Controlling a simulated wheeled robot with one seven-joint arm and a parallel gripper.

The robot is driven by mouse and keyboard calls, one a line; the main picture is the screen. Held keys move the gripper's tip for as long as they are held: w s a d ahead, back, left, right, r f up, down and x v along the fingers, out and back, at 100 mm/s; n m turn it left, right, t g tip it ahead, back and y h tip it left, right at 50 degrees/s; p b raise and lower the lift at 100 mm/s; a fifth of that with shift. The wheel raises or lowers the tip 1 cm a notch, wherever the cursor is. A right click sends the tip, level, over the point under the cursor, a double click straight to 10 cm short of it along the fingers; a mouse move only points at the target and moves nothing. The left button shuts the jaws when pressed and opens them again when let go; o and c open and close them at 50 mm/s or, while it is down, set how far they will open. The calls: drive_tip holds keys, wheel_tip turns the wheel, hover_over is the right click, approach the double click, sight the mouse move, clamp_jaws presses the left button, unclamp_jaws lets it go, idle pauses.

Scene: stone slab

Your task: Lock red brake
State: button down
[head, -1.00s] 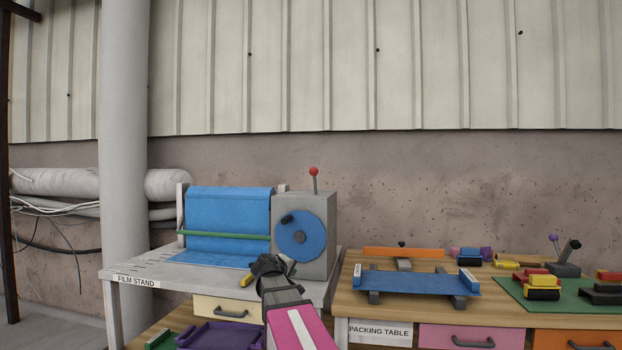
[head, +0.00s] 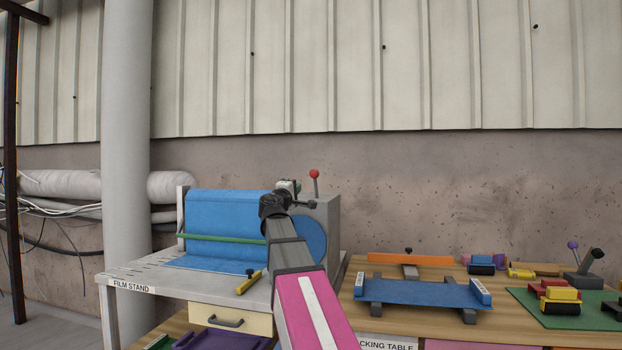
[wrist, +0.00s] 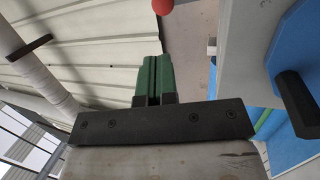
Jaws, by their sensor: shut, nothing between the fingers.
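The red brake knob (head: 314,174) sits on a thin lever, nearly upright, on top of the grey housing (head: 329,232) at the film stand. Its red ball also shows at the top edge of the wrist view (wrist: 163,5). My gripper (head: 289,186) is raised in front of the housing's upper left, left of the red knob in the head view and apart from it. Its green fingers (wrist: 153,78) are shut and empty. My arm hides part of the blue wheel (head: 313,237) and its crank; a dark handle (wrist: 297,103) shows on the wheel in the wrist view.
Blue film (head: 228,215) and a green bar (head: 215,238) stand left of the housing. A yellow-handled tool (head: 249,283) lies on the film stand (head: 180,284). The packing table (head: 425,316) at right holds a blue tray and several coloured blocks. Air above the housing is clear.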

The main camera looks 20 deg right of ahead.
sight(313, 174)
drive_tip(key=x, duration=1.4)
drive_tip(key=shift+w+f, duration=0.1)
drive_tip(key=shift+w, duration=0.1)
idle(0.3)
drive_tip(key=shift+w+d+r+g+y, duration=0.4)
drive_tip(key=shift+w+r+g+y, duration=0.05)
drive_tip(key=shift+w+r+y, duration=0.2)
drive_tip(key=shift+w+d+r+g+y, duration=0.35)
drive_tip(key=shift+w+r+g+y, duration=0.1)
drive_tip(key=shift+w+r+y, duration=0.15)
drive_tip(key=w+d+r+n+g+y, duration=0.1)
drive_tip(key=w+d+g+y, duration=0.2)
drive_tip(key=w, duration=0.3)
drive_tip(key=shift+w+d+r+g+y, duration=0.35)
drive_tip(key=shift+w+d+g, duration=0.05)
drive_tip(key=shift+d+g, duration=0.5)
drive_tip(key=shift+w, duration=0.1)
